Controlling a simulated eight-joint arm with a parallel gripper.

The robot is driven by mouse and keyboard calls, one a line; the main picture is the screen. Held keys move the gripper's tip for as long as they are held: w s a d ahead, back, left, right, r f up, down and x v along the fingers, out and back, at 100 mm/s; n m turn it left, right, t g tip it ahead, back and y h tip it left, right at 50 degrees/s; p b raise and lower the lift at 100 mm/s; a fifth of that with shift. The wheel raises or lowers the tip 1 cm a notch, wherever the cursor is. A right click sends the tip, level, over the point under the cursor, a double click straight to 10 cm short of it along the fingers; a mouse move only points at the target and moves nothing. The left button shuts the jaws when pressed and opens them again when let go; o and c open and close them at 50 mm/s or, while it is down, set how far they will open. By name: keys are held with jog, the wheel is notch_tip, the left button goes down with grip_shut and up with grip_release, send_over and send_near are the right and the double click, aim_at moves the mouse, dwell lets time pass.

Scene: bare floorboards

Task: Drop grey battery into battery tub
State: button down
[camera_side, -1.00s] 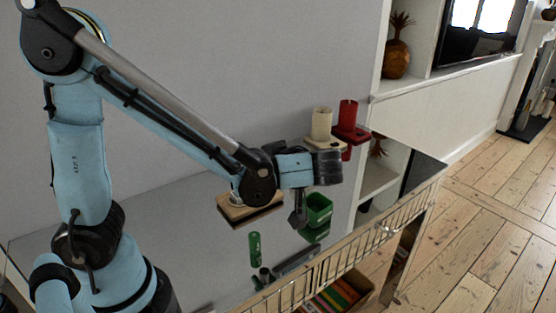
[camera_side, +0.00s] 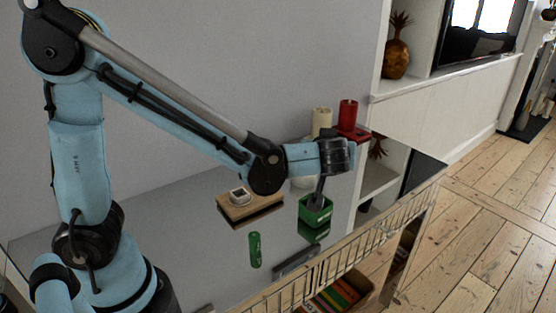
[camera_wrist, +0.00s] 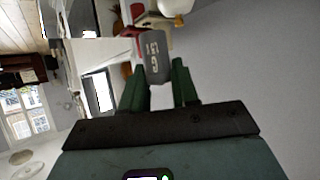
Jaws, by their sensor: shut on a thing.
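My gripper (camera_side: 318,192) reaches down over the green battery tub (camera_side: 314,217) in the side view, its fingers at or just inside the rim; how deep they are I cannot tell. In the wrist view my gripper (camera_wrist: 158,88) is shut on the grey battery (camera_wrist: 155,58), which has pale lettering and sits between the two dark green fingers. In the side view the battery is not clearly visible behind the fingers and tub wall. The tub stands upright on the glossy top.
A green cylinder (camera_side: 255,249) stands left of the tub. A wooden block (camera_side: 249,207) with a small white piece lies behind it. Cream (camera_side: 321,121) and red (camera_side: 347,114) cylinders stand behind my gripper. A wire rail (camera_side: 340,256) runs along the front edge.

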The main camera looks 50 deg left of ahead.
jog(key=shift+w+d, duration=0.1)
jog(key=shift+w, duration=0.1)
jog(key=shift+f, duration=2.95)
jog(key=c, duration=0.8)
grip_release()
jog(key=shift+d+r, duration=0.1)
jog(key=v, duration=1.2)
jog(key=shift+s, duration=0.15)
